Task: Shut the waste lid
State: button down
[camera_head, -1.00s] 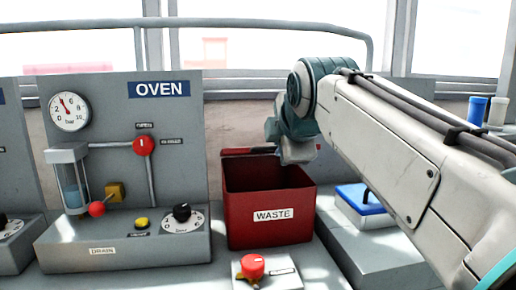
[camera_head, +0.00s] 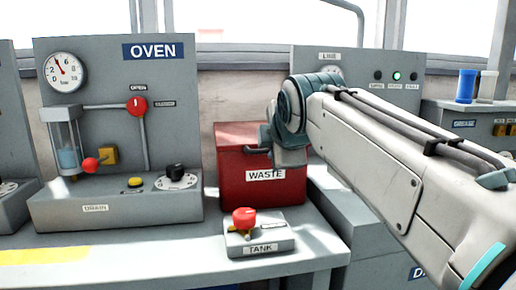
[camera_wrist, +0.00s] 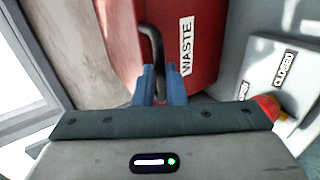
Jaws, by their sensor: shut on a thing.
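The red waste bin (camera_head: 240,190) stands on the bench right of the oven panel, with a white WASTE label on its front. Its red lid (camera_head: 236,132) lies over the top, and the dark inside no longer shows. I cannot tell whether the lid sits fully flush. A dark handle (camera_head: 258,150) is at the lid's front edge; it also shows in the wrist view (camera_wrist: 152,45). My gripper (camera_wrist: 160,75) has its blue fingers shut on the handle. In the head view my wrist hides the lid's right part.
A box labelled TANK with a red knob (camera_head: 244,217) stands close in front of the bin. The oven panel (camera_head: 120,60) with gauge and levers is on the left. A line panel (camera_head: 345,62) and blue and white cylinders (camera_head: 467,86) are on the right.

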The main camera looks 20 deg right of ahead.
jog(key=shift+f+g, duration=0.3)
jog(key=shift+f, duration=0.65)
jog(key=c, duration=1.5)
grip_release()
jog(key=shift+s, duration=0.1)
jog(key=shift+r, duration=0.15)
